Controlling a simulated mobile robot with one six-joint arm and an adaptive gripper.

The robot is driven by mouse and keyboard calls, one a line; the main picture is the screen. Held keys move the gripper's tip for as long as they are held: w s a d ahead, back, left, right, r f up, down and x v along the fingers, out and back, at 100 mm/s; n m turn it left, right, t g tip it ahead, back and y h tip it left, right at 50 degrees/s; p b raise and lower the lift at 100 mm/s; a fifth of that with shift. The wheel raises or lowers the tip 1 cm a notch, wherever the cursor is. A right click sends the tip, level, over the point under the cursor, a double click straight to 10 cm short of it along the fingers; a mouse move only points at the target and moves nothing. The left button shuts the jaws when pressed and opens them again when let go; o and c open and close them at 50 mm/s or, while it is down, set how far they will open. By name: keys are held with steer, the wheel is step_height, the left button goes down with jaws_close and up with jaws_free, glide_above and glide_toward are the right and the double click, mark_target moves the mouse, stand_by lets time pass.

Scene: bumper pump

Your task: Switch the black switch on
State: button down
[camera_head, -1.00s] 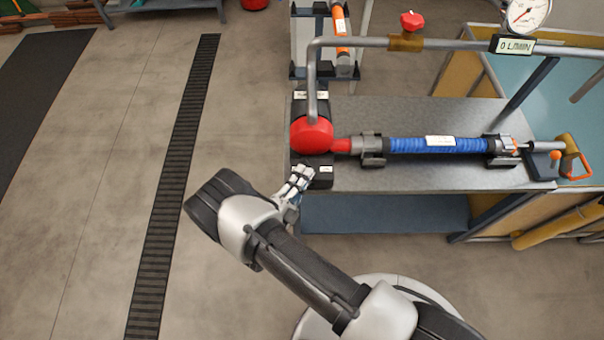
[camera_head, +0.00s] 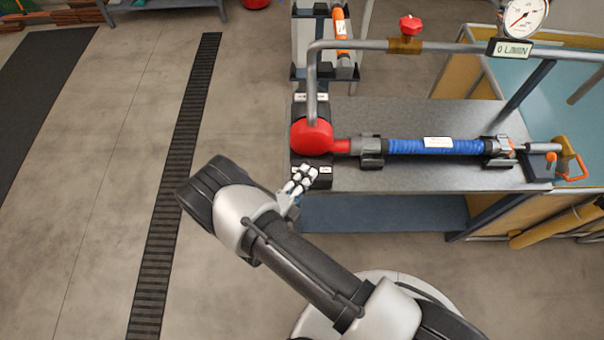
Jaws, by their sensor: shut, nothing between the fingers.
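The red pump (camera_head: 312,136) sits on the left end of the grey metal bench. A black box (camera_head: 323,182) with a small white label is at the bench's front left corner, below the pump. My gripper (camera_head: 306,174) is shut and empty, with its fingertips at the left part of this box. I cannot tell whether they touch it. The gripper hides part of the box, and the black switch itself cannot be made out.
A blue hose (camera_head: 436,146) runs right from the pump along the bench (camera_head: 430,178). A grey pipe with a red valve handle (camera_head: 411,24), a display (camera_head: 512,49) and a gauge (camera_head: 525,14) passes above.

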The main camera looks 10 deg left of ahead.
steer(key=shift+d+r+p, duration=0.2)
steer(key=shift+d+p, duration=0.1)
steer(key=shift+d, duration=0.05)
steer(key=d+m+g+p, duration=0.1)
steer(key=d+m+g+y+p, duration=0.1)
steer(key=m, duration=0.1)
steer(key=shift+w+m, duration=0.3)
steer(key=shift+a, duration=0.1)
steer(key=r+p+v, duration=0.1)
steer(key=p+v, duration=0.1)
steer(key=v, duration=1.2)
steer(key=shift+d, duration=0.25)
